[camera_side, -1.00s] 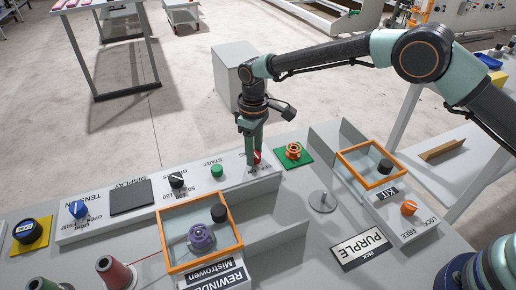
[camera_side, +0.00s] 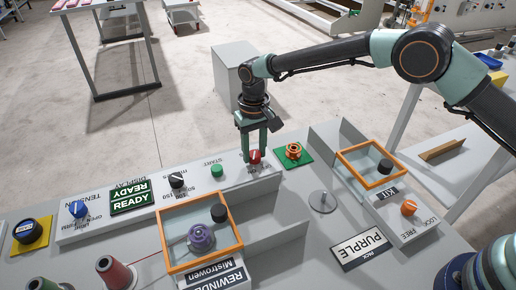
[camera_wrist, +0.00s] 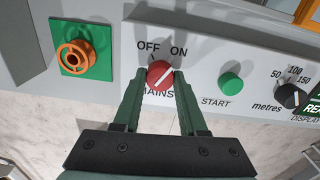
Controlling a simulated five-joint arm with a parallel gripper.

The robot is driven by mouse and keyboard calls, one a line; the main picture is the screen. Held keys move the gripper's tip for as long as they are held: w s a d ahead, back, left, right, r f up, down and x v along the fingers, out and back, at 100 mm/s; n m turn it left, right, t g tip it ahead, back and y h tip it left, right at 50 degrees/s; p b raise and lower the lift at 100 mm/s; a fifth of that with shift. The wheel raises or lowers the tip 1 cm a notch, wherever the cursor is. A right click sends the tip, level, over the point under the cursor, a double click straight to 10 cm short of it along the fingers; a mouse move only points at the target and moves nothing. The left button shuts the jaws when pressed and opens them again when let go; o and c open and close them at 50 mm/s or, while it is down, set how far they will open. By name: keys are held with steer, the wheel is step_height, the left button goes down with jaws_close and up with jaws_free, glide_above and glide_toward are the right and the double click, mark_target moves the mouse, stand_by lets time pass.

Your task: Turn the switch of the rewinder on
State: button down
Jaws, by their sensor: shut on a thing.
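The red mains switch (camera_side: 255,156) is a round knob on the grey control panel; it also shows in the wrist view (camera_wrist: 159,74). The rewinder's display (camera_side: 131,197) is lit green and reads READY.
The green START button (camera_side: 217,171) and the black metres dial (camera_side: 177,180) are beside the switch on the panel. Orange-framed clear covers (camera_side: 200,232) stand in front.

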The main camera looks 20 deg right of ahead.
mark_target(254, 153)
stand_by(0.4)
steer(key=shift+c, duration=2.2)
jaws_free()
step_height(254, 153, up, 12)
steer(key=shift+r, duration=0.15)
